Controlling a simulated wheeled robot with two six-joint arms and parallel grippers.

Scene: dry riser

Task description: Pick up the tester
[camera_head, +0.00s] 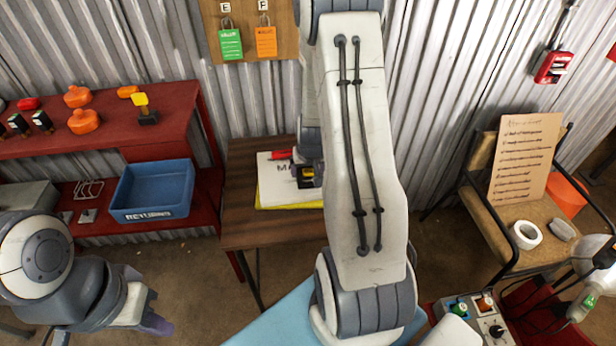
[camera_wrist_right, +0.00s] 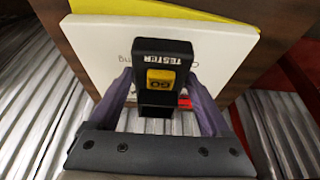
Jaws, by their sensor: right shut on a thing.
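The tester (camera_wrist_right: 160,78) is a black block with a yellow GO button and white TESTER lettering. In the right wrist view it sits between the two purple fingers of my right gripper (camera_wrist_right: 160,100), which is shut on it. In the head view the tester (camera_head: 306,178) shows only in part, beside my right arm, over the papers on the wooden table. I cannot tell whether it touches them. My left gripper (camera_head: 150,312) is at the lower left, away from the tester; its finger gap is not clear.
A blue RETURNS bin (camera_head: 152,190) is on the red shelf (camera_head: 170,105) at left.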

